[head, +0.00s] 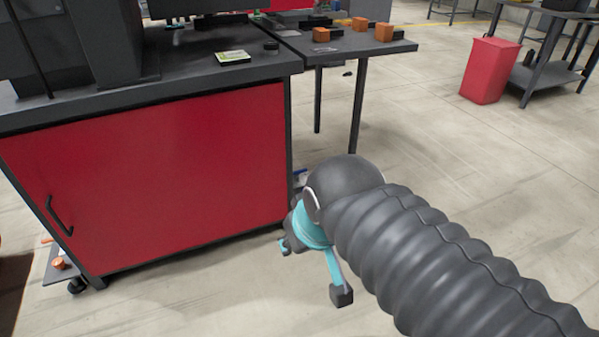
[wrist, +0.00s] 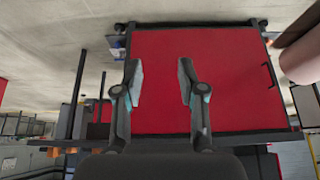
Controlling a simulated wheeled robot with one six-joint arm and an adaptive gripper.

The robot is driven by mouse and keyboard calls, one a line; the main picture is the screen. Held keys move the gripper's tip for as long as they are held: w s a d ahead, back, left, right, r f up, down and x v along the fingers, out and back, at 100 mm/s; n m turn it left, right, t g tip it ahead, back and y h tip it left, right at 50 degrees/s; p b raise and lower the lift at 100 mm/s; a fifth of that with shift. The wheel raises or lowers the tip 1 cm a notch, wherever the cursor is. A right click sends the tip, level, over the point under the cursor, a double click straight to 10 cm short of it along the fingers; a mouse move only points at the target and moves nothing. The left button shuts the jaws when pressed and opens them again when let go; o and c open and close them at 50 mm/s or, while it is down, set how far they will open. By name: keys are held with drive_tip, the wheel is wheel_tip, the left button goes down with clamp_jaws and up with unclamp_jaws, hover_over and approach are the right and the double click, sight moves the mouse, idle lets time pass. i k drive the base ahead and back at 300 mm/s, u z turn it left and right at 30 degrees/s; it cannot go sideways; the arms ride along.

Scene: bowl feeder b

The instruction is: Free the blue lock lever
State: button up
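A small blue part (head: 300,171), possibly the blue lock lever, shows low at the right edge of the red cabinet (head: 160,165), partly hidden behind my arm. In the wrist view, which looks upside down, a small blue patch (wrist: 117,43) sits beside the cabinet's left edge, near its wheels. My gripper (head: 313,270) is in front of the cabinet's lower right corner, above the floor. In the wrist view my gripper (wrist: 160,75) has its fingers spread, with nothing between them. It is apart from the blue part, whose exact shape is too small to tell.
A dark side table (head: 350,47) with several orange blocks joins the cabinet's worktop at the right. A dark wheel (head: 76,286) stands under the cabinet's left corner. A red bin (head: 490,70) and a dark rack stand farther right.

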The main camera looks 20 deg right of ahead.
sight(297, 173)
drive_tip(key=k, duration=0.6)
drive_tip(key=u, duration=0.7)
drive_tip(key=i, duration=1.65)
drive_tip(key=z, duration=0.85)
